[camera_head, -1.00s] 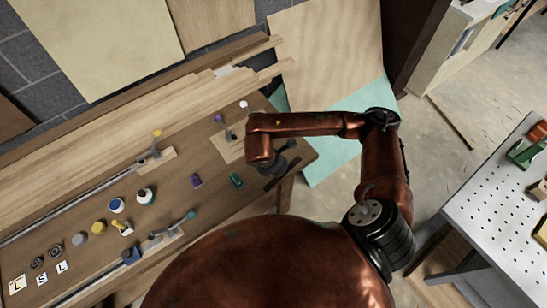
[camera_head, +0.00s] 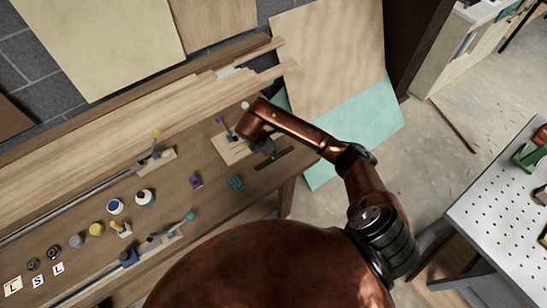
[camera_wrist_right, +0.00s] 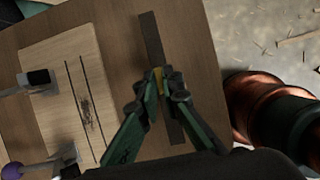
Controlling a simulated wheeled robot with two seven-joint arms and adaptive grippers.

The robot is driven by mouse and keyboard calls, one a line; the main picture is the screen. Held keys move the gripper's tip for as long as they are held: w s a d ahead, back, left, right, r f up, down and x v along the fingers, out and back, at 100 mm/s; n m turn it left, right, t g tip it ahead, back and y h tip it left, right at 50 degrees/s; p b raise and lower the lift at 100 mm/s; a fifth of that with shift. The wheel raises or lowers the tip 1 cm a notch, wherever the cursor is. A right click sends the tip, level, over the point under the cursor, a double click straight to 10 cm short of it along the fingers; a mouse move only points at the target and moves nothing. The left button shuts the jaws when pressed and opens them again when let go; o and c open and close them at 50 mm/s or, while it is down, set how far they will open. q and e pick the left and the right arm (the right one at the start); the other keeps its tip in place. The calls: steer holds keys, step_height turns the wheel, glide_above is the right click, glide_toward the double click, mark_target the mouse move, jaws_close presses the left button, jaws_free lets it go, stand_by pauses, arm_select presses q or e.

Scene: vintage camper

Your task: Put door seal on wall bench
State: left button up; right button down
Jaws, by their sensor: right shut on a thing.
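The door seal, a long thin dark strip (camera_head: 285,155), is at the right end of the wooden wall bench (camera_head: 215,210). It also shows in the right wrist view (camera_wrist_right: 151,38), running lengthwise over the bench top. My right gripper (camera_wrist_right: 160,84) is shut on the strip near its middle, with a small yellow patch between the fingertips. In the head view my right gripper (camera_head: 265,148) is partly hidden by its wrist. The strip is at or just above the bench top; I cannot tell whether it touches. My left gripper is not in view.
A pale board with a clamp (camera_head: 233,150) lies just left of the strip. Purple (camera_head: 196,182) and teal (camera_head: 237,183) small items lie in front. Bottles and jars (camera_head: 115,206) stand further left. A perforated metal table (camera_head: 500,215) is at the right.

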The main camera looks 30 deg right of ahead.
steer(key=shift+w+f, duration=0.2)
steer(key=shift+f, duration=0.1)
steer(key=shift+w+d+f+p, duration=0.15)
steer(key=shift+f+p, duration=0.3)
steer(key=shift+f, duration=1.25)
steer(key=c, duration=2.1)
jaws_free()
steer(key=shift+w+r, duration=0.1)
steer(key=shift+a+r, duration=0.2)
steer(key=shift+r, duration=0.1)
steer(key=p+v, duration=0.1)
steer(key=v, duration=0.8)
steer(key=shift+r, duration=0.35)
steer(key=shift+a+r, duration=0.45)
steer(key=shift+r, duration=0.2)
